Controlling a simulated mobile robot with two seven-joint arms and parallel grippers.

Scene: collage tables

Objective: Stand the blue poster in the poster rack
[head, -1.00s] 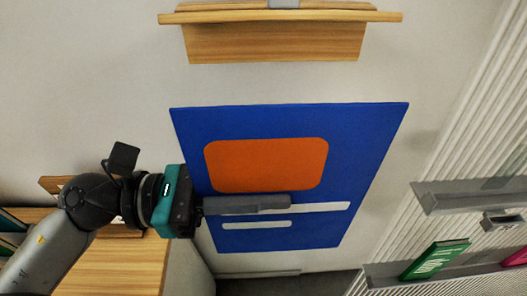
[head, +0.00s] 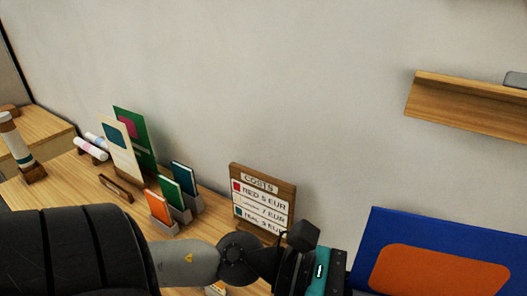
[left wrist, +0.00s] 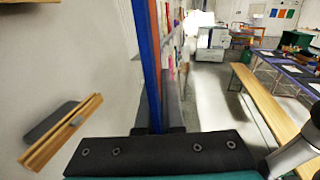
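The blue poster (head: 392,232) with an orange panel is at the lower right of the head view, its lower part cut off. My left gripper (head: 322,272) is at its left side. In the left wrist view the poster (left wrist: 150,60) shows edge-on between the fingers of the left gripper (left wrist: 157,112), which is shut on it. A low wooden rack piece (head: 116,188) lies on the table at the left. Behind it a cream poster (head: 120,148) and a green poster (head: 134,125) stand upright. The poster is well right of them. My right gripper is not in view.
Grey holders with orange, green and blue cards (head: 184,180) and a wooden price board (head: 262,198) stand on the table between the standing posters and my gripper. Paper rolls (head: 90,148) lie further left. A wooden wall shelf (head: 460,103) juts out above the blue poster.

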